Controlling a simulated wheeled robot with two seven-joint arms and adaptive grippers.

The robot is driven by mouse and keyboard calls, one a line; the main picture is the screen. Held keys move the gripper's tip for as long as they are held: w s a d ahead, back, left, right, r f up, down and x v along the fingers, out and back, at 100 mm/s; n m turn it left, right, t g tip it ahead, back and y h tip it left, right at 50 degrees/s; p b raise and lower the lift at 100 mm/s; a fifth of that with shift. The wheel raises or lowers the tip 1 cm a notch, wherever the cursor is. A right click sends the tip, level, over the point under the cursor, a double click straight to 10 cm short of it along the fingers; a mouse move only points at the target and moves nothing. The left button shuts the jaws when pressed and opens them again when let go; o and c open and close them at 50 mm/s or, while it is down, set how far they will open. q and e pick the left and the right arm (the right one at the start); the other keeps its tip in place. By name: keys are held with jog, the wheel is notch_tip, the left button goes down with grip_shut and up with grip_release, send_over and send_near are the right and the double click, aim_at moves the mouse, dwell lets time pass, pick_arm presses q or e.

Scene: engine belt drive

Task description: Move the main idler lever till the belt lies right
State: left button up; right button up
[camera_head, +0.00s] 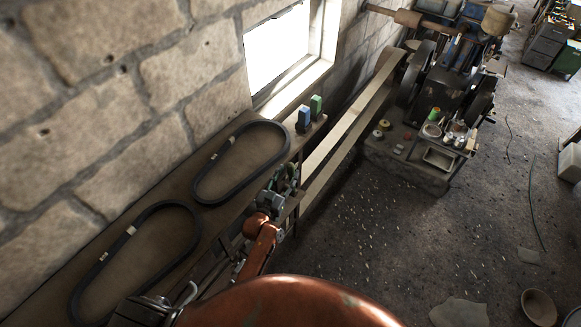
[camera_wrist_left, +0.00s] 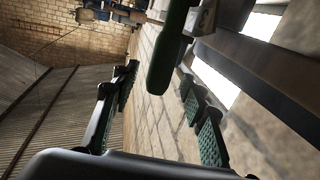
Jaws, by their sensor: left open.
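My left gripper (camera_head: 284,186) is low in the middle of the head view, beside the long bench and the near end of the belt. In the left wrist view its two green-padded fingers (camera_wrist_left: 162,85) stand apart. A dark green rounded handle (camera_wrist_left: 168,50) hangs down from the top of that view and shows between the fingers, with gaps on both sides. It looks like a lever handle, but I cannot tell whether it is the main idler lever. The tan belt (camera_head: 345,128) runs from the engine's wheel (camera_head: 416,75) along the wall. Its near end is hidden by my arm.
Two black belt loops, one farther (camera_head: 240,161) and one nearer (camera_head: 137,262), lie on the bench by the stone wall. A blue item (camera_head: 303,121) and a green item (camera_head: 316,106) stand near the window. A cluttered tool stand (camera_head: 440,157) is beside the engine. Floor at right is mostly open.

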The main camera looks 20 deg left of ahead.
aim_at(289, 171)
pick_arm(q)
jog(key=shift+w+d, duration=0.15)
jog(key=shift+w, duration=0.7)
jog(key=shift+w+d, duration=0.1)
jog(key=shift+w, duration=0.75)
jog(key=shift+c, duration=0.7)
grip_shut()
